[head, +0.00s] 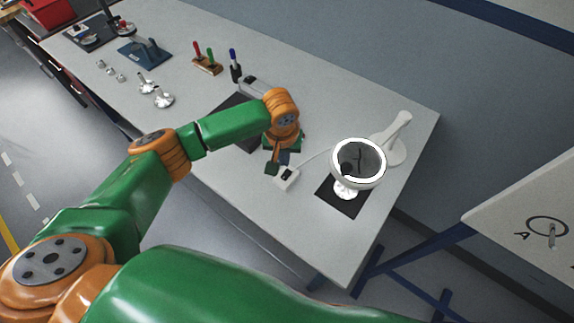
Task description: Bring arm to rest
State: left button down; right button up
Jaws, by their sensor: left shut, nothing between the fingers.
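My left arm reaches in from the left over the workbench (230,180). Two more silver housings (164,99) (147,86) stand farther left on the bench. My right gripper is not in view.
Several small metal parts (111,71), a blue fixture (139,52), red and green-handled tools in a wooden block (207,66) and a blue-handled tool (235,67) stand toward the back. Another dark mat (232,104) lies partly behind my arm. A white panel (530,220) stands at right.

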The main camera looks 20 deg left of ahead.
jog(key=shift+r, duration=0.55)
